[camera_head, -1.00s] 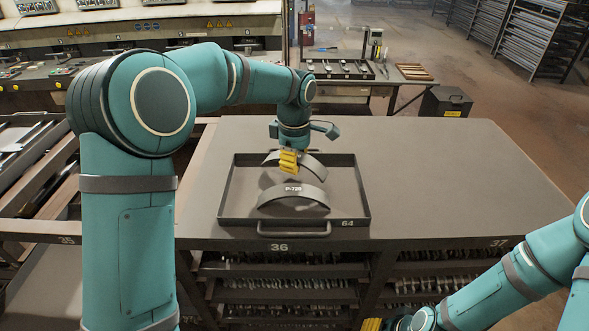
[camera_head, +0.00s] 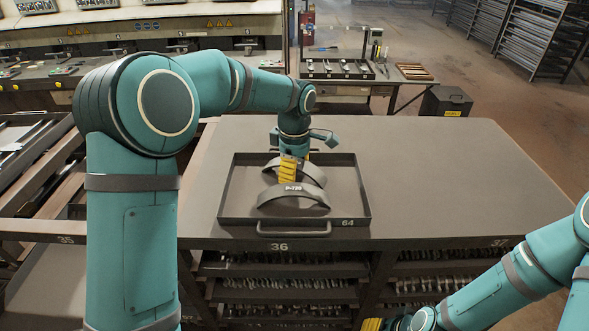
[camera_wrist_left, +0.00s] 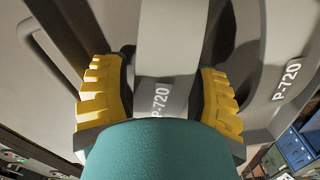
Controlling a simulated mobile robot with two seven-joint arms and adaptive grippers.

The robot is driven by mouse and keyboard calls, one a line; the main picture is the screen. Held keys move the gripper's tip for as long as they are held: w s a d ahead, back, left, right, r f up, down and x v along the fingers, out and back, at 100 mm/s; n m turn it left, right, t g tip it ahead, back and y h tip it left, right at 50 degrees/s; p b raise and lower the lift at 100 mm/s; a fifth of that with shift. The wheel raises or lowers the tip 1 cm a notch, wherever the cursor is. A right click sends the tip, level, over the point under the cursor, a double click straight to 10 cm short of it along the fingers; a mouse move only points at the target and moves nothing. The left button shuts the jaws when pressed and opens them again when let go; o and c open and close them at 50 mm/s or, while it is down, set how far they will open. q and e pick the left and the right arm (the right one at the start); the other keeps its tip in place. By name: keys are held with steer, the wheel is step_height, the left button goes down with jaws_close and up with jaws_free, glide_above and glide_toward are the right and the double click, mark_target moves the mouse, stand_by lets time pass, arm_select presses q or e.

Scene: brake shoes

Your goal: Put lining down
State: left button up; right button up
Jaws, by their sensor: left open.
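Two curved grey brake linings lie in the dark tray (camera_head: 345,205) on the workbench. The near lining (camera_head: 293,198) carries a white label and lies free; it shows at the right of the left wrist view (camera_wrist_left: 260,95). The far lining (camera_head: 313,171) is partly hidden by my left gripper (camera_head: 290,172). In the left wrist view my left gripper (camera_wrist_left: 163,95) is open, with its yellow fingers on either side of this far lining (camera_wrist_left: 165,40), which is labelled P-720. My right gripper (camera_head: 372,324) is cut off by the bottom edge, so its opening does not show.
The bench top (camera_head: 440,170) right of the tray is clear. The tray has low walls and a front handle (camera_head: 293,230). Shelves of parts (camera_head: 285,284) are under the bench. A second table (camera_head: 340,72) and a dark box (camera_head: 445,101) stand behind.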

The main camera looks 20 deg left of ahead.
arm_select(q)
step_height(320, 180, up, 12)
steer(key=shift+r+p, duration=0.2)
steer(key=shift+p, duration=0.2)
stand_by(0.3)
